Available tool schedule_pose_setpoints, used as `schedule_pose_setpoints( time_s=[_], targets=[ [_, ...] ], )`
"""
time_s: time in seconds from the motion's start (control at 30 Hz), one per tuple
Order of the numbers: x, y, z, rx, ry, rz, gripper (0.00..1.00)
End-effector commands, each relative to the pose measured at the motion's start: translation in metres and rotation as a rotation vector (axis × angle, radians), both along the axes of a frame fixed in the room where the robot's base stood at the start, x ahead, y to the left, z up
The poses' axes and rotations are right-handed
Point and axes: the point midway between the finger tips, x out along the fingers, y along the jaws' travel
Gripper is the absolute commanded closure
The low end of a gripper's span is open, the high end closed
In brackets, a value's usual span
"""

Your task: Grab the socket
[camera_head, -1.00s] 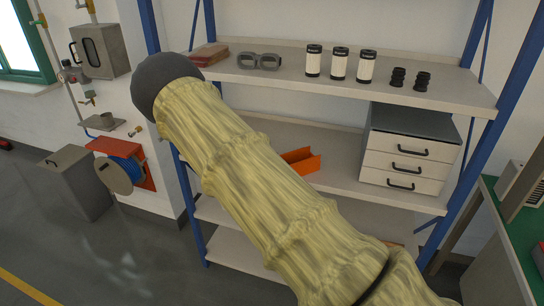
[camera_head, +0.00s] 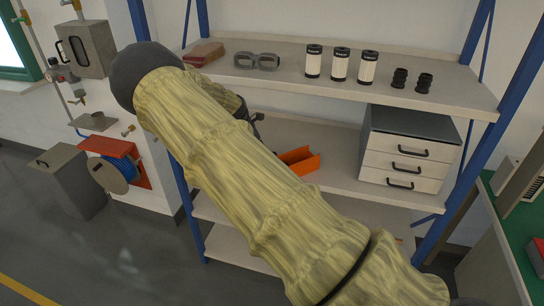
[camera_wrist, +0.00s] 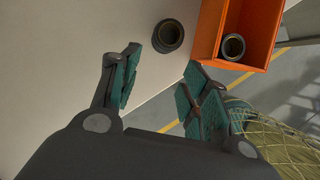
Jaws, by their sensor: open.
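In the wrist view, a round black socket (camera_wrist: 168,36) stands on the pale shelf (camera_wrist: 60,60), just left of an orange bin (camera_wrist: 205,30). A second black ring-shaped socket (camera_wrist: 232,47) sits inside the bin. My gripper (camera_wrist: 158,88) is open, with its teal-padded fingers apart and nothing between them. The shelf socket lies beyond the fingertips, apart from them. In the head view, part of my gripper (camera_head: 253,122) shows behind my arm, near the orange bin (camera_head: 300,159) on the middle shelf (camera_head: 335,178). The sockets beside and in the bin are hidden there.
The top shelf (camera_head: 450,97) holds goggles (camera_head: 257,61), several white canisters (camera_head: 341,62) and black stacked parts (camera_head: 400,78). A drawer cabinet (camera_head: 408,150) stands right of the bin. A blue upright (camera_head: 466,165) bounds the rack at right.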

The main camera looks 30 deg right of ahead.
Motion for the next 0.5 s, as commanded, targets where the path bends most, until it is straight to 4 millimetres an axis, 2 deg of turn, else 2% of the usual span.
schedule_pose_setpoints(
  time_s=[0.1, 0.5],
  targets=[
    [-0.002, -0.016, 0.003, -0.002, 0.001, 0.001, 0.54],
    [-0.005, -0.040, -0.002, -0.001, 0.001, 0.003, 0.54]
  ],
)
